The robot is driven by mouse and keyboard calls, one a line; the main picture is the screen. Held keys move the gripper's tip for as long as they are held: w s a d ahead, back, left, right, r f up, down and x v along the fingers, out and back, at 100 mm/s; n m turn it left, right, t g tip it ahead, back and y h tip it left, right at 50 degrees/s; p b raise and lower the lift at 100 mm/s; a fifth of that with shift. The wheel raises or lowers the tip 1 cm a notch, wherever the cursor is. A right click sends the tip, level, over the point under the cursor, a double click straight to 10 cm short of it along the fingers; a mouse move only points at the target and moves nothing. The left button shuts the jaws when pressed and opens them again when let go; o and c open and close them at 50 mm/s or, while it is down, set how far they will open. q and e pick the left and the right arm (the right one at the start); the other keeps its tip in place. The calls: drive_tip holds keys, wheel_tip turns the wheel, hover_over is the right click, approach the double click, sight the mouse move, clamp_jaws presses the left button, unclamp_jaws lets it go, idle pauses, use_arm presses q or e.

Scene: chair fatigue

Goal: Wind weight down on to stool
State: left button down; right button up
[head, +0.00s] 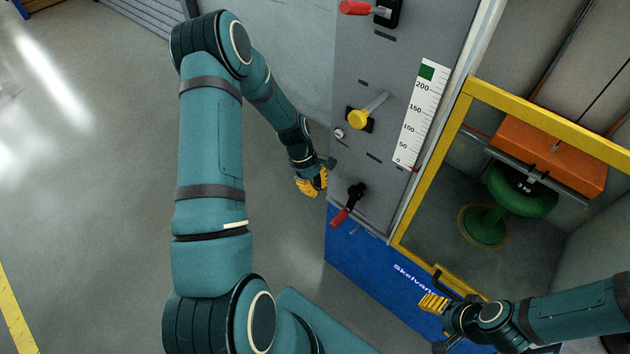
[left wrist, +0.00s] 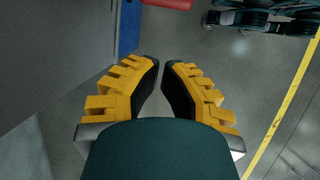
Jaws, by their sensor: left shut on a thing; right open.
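The orange weight (head: 550,152) is behind the yellow-framed guard, on a grey bar just above the green stool (head: 522,200). A "3 kg" label shows at the stool's top; whether weight and seat touch is unclear. A black crank with a red handle (head: 341,217) is low on the grey panel. My left gripper (head: 318,182) is left of the crank, at the panel's edge. In the left wrist view its fingers (left wrist: 161,72) are nearly together; what they hold cannot be made out. My right gripper (head: 430,303) is open beside the guard's lower edge.
The yellow guard frame (head: 430,165) borders the stool bay. A black handle (head: 455,282) is near my right gripper. Floor at left is clear.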

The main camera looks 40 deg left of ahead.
sight(344, 209)
use_arm(q)
drive_tip(key=d+f+b, duration=0.1)
drive_tip(key=d+f, duration=0.4)
drive_tip(key=f, duration=0.1)
drive_tip(key=shift+s+d, duration=0.2)
drive_tip(key=shift+d, duration=0.05)
drive_tip(key=shift+s+d+f+h+b, duration=0.1)
drive_tip(key=shift+d+f+h+b, duration=0.2)
drive_tip(key=shift+d+h+b, duration=0.55)
drive_tip(key=shift+a, duration=0.2)
